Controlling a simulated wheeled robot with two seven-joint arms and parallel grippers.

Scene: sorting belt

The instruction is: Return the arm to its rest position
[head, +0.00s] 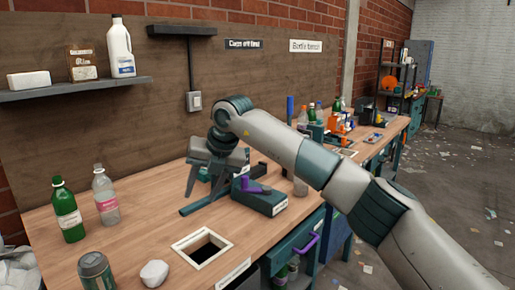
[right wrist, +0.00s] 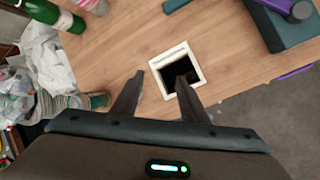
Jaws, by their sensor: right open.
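My right arm (head: 290,145) reaches in from the right of the head view, over the wooden bench. Its gripper (head: 205,183) hangs above the bench top, behind the white-framed square opening. In the right wrist view the gripper (right wrist: 158,90) has its two dark fingers spread apart with nothing between them. The white-framed opening (right wrist: 157,68) appears beyond and partly behind the right finger. My left arm and gripper are not in view.
Green bottle (head: 67,212), clear bottle (head: 105,198), can (head: 97,272) and white lump (head: 154,273) stand on the bench at left. A teal box with a purple handle (head: 262,198) sits beside the gripper. The shelf (head: 75,88) hangs on the wall. Floor at right is open, with litter.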

